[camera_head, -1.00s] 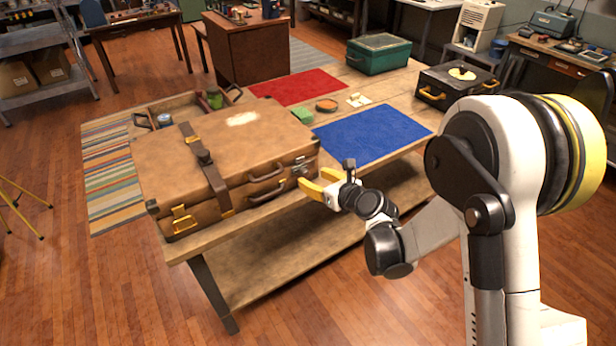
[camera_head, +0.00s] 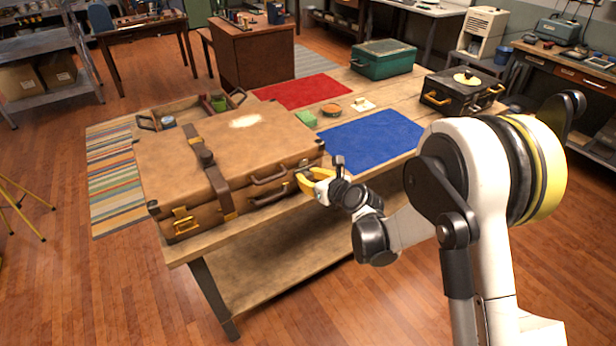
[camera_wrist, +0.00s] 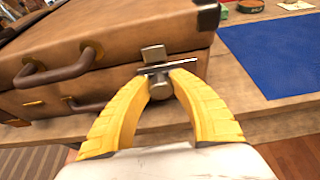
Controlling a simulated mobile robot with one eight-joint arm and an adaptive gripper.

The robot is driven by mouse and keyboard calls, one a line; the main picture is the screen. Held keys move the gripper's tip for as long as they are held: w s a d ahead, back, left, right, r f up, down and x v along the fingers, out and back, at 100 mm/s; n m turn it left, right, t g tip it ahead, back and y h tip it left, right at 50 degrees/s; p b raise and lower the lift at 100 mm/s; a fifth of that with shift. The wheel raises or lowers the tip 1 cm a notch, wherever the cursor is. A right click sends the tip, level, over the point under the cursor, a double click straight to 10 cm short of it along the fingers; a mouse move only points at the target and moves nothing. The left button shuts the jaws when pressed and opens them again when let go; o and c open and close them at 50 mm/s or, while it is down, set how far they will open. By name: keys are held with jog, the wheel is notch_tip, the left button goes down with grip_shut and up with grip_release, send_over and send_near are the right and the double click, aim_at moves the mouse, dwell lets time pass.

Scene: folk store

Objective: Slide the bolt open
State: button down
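A large brown leather suitcase (camera_head: 225,150) lies shut on the wooden workbench. In the wrist view its front face (camera_wrist: 110,60) fills the upper left. A silver metal bolt (camera_wrist: 155,68) with a flat plate and a round knob sits on that face near the right corner. My gripper (camera_head: 303,178) is at the suitcase's right front end. In the wrist view the yellow fingers (camera_wrist: 155,80) stand on either side of the bolt's knob, tips close to it. I cannot tell whether the fingertips touch the knob. In the head view the fingers hide the bolt.
A blue mat (camera_head: 370,138) lies right of the suitcase, and a red mat (camera_head: 302,91) lies behind. A green case (camera_head: 383,60) and a black case (camera_head: 463,92) stand farther back on the bench. The suitcase handle (camera_wrist: 60,68) juts out left of my fingers.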

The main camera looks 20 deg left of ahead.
jog(key=shift+w+d, duration=1.2)
jog(key=shift+w, duration=0.2)
jog(key=c, duration=1.1)
grip_release()
jog(key=shift+c, duration=0.2)
jog(key=v, duration=1.2)
